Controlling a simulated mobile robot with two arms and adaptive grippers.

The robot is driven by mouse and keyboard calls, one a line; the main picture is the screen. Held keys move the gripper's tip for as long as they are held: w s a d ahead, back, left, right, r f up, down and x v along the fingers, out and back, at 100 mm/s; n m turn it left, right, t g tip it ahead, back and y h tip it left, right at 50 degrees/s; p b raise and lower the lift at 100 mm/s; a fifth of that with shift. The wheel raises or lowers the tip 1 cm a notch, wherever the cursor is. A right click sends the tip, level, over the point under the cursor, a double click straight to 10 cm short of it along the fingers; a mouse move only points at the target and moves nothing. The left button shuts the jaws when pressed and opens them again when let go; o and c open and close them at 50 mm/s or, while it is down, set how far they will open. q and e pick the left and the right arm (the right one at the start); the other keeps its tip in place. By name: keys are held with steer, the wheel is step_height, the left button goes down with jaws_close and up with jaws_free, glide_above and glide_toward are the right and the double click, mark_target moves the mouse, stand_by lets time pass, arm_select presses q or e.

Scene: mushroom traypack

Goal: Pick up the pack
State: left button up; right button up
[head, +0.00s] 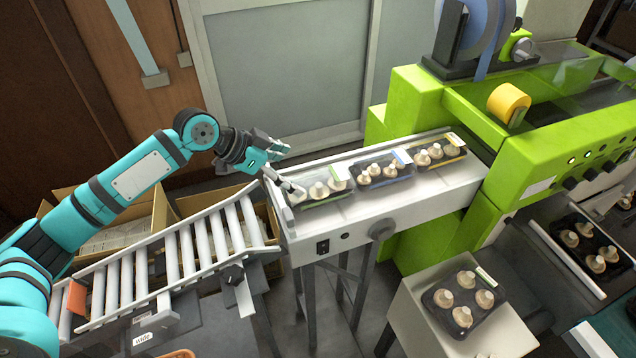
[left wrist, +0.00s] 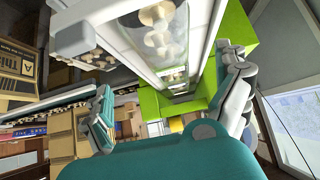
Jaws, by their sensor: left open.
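Several clear-wrapped dark packs of mushrooms lie in a row on the white conveyor (head: 362,218). The nearest pack (head: 323,197) lies at its left end, with a middle pack (head: 383,171) and a far pack (head: 438,152) behind it towards the green machine. My left gripper (head: 284,168) is open and empty, just left of the nearest pack at the conveyor's end, apart from it as far as I can tell. In the left wrist view the nearest pack (left wrist: 160,38) shows at the top, beyond and between the spread fingers. My right gripper is not in view.
A green wrapping machine (head: 545,150) stands at the conveyor's right end. A sloped roller track (head: 175,258) runs down to the left, above cardboard boxes (head: 130,232). Another pack (head: 463,298) sits on a white stand (head: 425,335) at the lower right.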

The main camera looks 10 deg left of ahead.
mark_target(313, 181)
arm_select(q)
steer(key=x, duration=0.3)
steer(key=shift+w+f+p, duration=0.3)
steer(key=shift+p, duration=0.05)
steer(key=p+x, duration=0.1)
steer(key=x, duration=0.1)
steer(key=shift+w+d+f, duration=0.15)
steer(key=shift+f, duration=0.05)
steer(key=p+x, duration=0.1)
steer(key=x, duration=0.2)
steer(key=shift+w+d+f, duration=0.15)
steer(key=shift+w+f, duration=0.1)
steer(key=shift+w, duration=0.05)
steer(key=shift+w+d+f, duration=0.1)
steer(key=shift+d+f, duration=0.05)
steer(key=shift+f, duration=0.15)
steer(key=c, duration=0.9)
steer(key=shift+c, duration=0.5)
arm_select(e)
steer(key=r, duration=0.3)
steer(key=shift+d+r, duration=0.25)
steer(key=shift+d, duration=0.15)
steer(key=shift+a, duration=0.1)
